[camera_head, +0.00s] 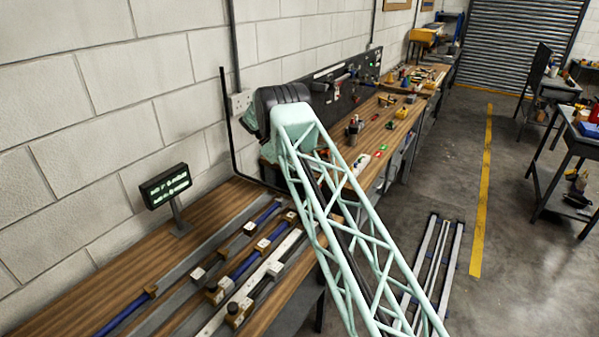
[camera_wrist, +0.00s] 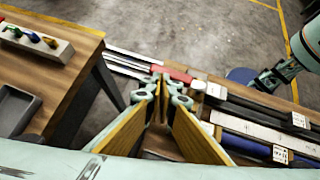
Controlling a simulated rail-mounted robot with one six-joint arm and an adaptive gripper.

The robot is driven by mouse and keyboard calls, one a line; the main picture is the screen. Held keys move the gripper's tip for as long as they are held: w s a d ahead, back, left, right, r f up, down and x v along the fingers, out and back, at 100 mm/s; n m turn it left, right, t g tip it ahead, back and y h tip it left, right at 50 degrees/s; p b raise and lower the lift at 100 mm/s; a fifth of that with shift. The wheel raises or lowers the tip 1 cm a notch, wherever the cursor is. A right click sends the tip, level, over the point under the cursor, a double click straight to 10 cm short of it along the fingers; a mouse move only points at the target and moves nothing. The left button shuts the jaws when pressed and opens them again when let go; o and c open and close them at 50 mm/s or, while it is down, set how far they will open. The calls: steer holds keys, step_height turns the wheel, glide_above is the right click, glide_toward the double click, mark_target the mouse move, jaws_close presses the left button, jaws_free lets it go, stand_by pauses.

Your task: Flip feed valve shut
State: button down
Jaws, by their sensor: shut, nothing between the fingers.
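A red lever (camera_wrist: 173,73), which looks like the feed valve's handle, lies just beyond my fingertips in the wrist view. It sits at the end of the line of pipes and bars, beside a pale fitting (camera_wrist: 198,87). My gripper (camera_wrist: 164,92) is shut and empty, its fingertips close to the lever; I cannot tell whether they touch it. In the head view my arm covers the gripper and that end of the line, so I do not make out the lever there.
Blue tubes (camera_head: 247,262) and bars with labelled blocks run along the wooden bench (camera_head: 85,288). A small display (camera_head: 166,185) stands at the back. In the wrist view, another bench (camera_wrist: 72,88) with a block of coloured tools (camera_wrist: 36,41) stands left across a gap.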

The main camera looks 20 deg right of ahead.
steer(key=v, duration=1.1)
steer(key=shift+a+r, duration=0.2)
steer(key=shift+w+r, duration=0.1)
steer(key=shift+w, duration=0.1)
steer(key=shift+r, duration=0.1)
stand_by(0.6)
